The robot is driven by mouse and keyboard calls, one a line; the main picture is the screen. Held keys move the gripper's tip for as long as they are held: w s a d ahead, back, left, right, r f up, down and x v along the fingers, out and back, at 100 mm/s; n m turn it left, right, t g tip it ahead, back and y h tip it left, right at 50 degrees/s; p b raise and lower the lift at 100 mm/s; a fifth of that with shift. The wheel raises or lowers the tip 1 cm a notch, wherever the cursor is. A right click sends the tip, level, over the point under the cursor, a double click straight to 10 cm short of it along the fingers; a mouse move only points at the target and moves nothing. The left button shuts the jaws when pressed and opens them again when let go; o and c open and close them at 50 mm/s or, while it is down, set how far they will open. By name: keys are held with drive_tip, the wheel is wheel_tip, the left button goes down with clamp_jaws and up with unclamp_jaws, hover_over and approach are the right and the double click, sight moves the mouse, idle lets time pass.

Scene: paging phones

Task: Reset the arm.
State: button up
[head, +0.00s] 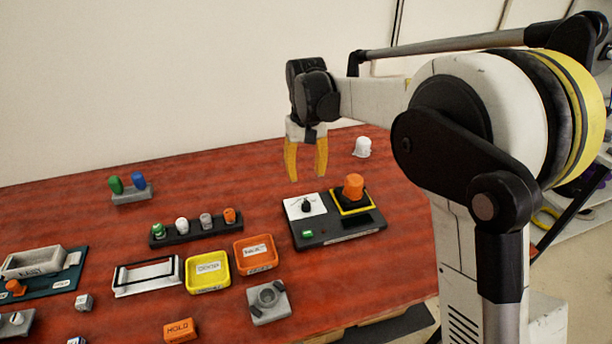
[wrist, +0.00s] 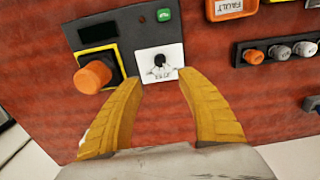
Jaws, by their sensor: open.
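My gripper (head: 306,172) hangs open and empty, its two yellow fingers pointing down above the far part of the red table. In the wrist view its fingers (wrist: 162,80) stand apart, with nothing between the tips except the view of a panel beyond. That dark control panel (head: 338,240) lies on the table just in front and to the right of the gripper in the head view. It carries a white plate with a black knob (head: 306,205), an orange button (head: 353,187) on a yellow-edged base, and a green switch (head: 307,233). The arm is extended to the left.
The red table (head: 235,171) holds a rack of coloured pegs (head: 197,232), a yellow tray (head: 208,285), an orange tray (head: 270,265), a grey block (head: 268,315) and a HOLD block (head: 180,330). A white dome (head: 362,147) stands behind the panel. A pale wall (head: 180,80) rises behind.

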drive_tip(key=s+d+r+m+t, duration=0.1)
drive_tip(key=s+d+r+t, duration=0.1)
drive_tip(key=s+d+r, duration=0.35)
drive_tip(key=s+d+r+m+t, duration=0.1)
drive_tip(key=s+d+r+t, duration=0.15)
drive_tip(key=s+d, duration=0.45)
drive_tip(key=s+d+f+t, duration=0.1)
drive_tip(key=s+d, duration=0.1)
drive_tip(key=s, duration=0.5)
drive_tip(key=s+d+f+m+t, duration=0.1)
drive_tip(key=s+d+f, duration=0.1)
drive_tip(key=s, duration=0.5)
drive_tip(key=shift+s+d+f+t, duration=0.2)
drive_tip(key=shift+s+d+t, duration=0.15)
drive_tip(key=shift+d, duration=0.5)
